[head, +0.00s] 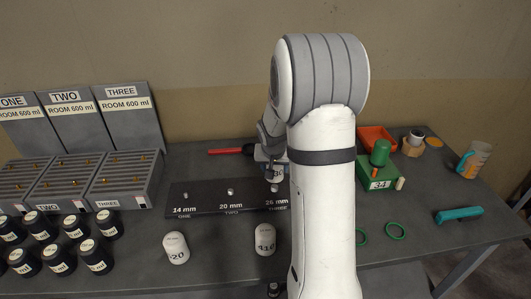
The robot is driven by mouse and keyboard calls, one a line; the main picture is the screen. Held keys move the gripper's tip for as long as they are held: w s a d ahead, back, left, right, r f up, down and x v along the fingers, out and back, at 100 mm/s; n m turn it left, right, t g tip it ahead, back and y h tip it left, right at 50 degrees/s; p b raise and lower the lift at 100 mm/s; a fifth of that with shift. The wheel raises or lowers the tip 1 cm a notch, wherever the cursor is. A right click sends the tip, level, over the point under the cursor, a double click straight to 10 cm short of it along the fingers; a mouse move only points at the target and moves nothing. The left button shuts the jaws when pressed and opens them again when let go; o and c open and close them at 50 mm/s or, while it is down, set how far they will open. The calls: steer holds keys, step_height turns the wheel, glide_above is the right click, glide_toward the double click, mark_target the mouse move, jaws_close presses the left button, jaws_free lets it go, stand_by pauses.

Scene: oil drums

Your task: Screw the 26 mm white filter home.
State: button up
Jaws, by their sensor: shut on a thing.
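A dark plate (220,208) on the bench carries posts marked 14 mm, 20 mm and what reads as 26 mm, also marked ONE, TWO and THREE. My gripper (270,162) is at the plate's right end, partly hidden by my arm. Two more white filters, one marked 20 (176,248) and one (265,239) with a number hard to read, stand in front of the plate.
Three grey racks (122,182) with upright boards and several black bottles (76,228) fill the left. A red-handled tool (226,151) lies behind the plate. A green box (377,178), orange tray (377,138), jug (472,162), green rings (396,231) and teal tool (459,214) are at right.

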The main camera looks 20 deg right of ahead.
mark_target(274, 185)
steer(key=shift+w+d+f, duration=0.1)
steer(key=shift+w+d, duration=0.05)
steer(key=shift+w, duration=0.1)
steer(key=shift+f+b, duration=0.85)
steer(key=shift+f, duration=0.45)
steer(key=shift+s+f+b, duration=0.1)
steer(key=shift+f+b, duration=0.05)
steer(key=shift+b, duration=0.15)
steer(key=shift+f+b, duration=0.45)
steer(key=shift+b, duration=0.05)
steer(key=shift+f, duration=0.15)
steer(key=shift+f+b, duration=0.35)
steer(key=shift+b, duration=0.35)
steer(key=shift+f+b, duration=0.2)
steer(key=shift+b, duration=0.15)
